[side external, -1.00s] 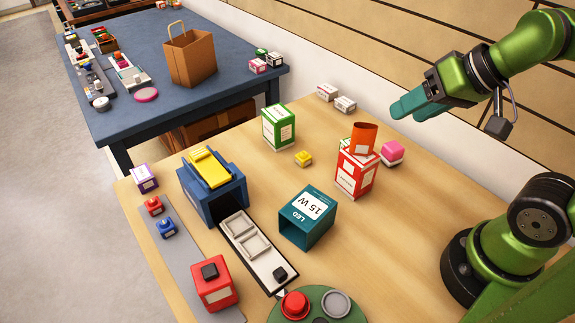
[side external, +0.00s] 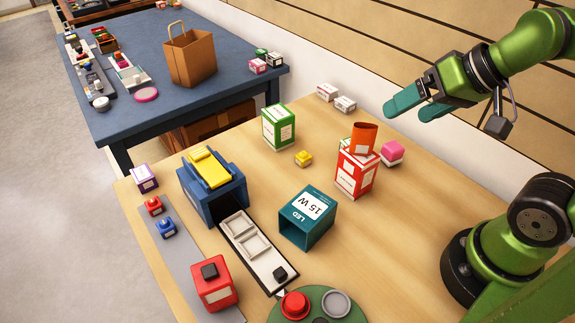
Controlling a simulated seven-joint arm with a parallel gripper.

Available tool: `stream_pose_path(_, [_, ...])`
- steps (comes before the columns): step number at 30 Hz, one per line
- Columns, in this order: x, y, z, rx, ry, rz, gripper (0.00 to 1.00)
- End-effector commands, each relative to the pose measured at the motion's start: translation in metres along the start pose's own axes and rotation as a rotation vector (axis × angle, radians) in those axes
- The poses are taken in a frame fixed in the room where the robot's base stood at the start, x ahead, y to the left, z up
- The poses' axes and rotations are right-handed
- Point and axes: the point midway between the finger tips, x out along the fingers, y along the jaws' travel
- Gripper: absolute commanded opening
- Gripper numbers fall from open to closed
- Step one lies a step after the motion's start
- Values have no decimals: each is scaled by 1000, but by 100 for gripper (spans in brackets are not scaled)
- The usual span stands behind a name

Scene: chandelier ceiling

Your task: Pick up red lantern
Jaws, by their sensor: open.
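No thing here is plainly a lantern, and I cannot tell which one bears that name. A red block with a black knob and a pale label (side external: 213,287) stands at the lower left. A red and white box (side external: 354,177) stands upright right of centre, with an orange cylinder (side external: 363,138) at its top; I cannot tell if the cylinder is on it or behind it. My gripper (side external: 410,105) is open and empty at the upper right, with its teal fingers apart. It is raised above the table, well away from the red block.
The wooden table's right part (side external: 390,250) is clear.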

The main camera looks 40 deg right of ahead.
Motion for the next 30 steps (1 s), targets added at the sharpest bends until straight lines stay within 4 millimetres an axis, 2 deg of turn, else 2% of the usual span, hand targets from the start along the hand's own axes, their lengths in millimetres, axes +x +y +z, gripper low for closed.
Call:
stream_pose_path(8, [0, -1, 0, -2, -1, -1, 89])
stream_pose_path(11, [7, -7, 7, -30, -41, -10, 89])
stream_pose_path(14, [22, -26, 14, -98, -124, -21, 89])
stream_pose_path(17, [37, -61, 13, -199, -218, -30, 89])
stream_pose_path(19, [49, -91, 15, -259, -288, -28, 89])
stream_pose_path(23, [71, -149, 26, -340, -405, -5, 89])
stream_pose_path(26, [89, -195, 45, -386, -482, 31, 89])
stream_pose_path(30, [112, -256, 85, -422, -564, 106, 89])
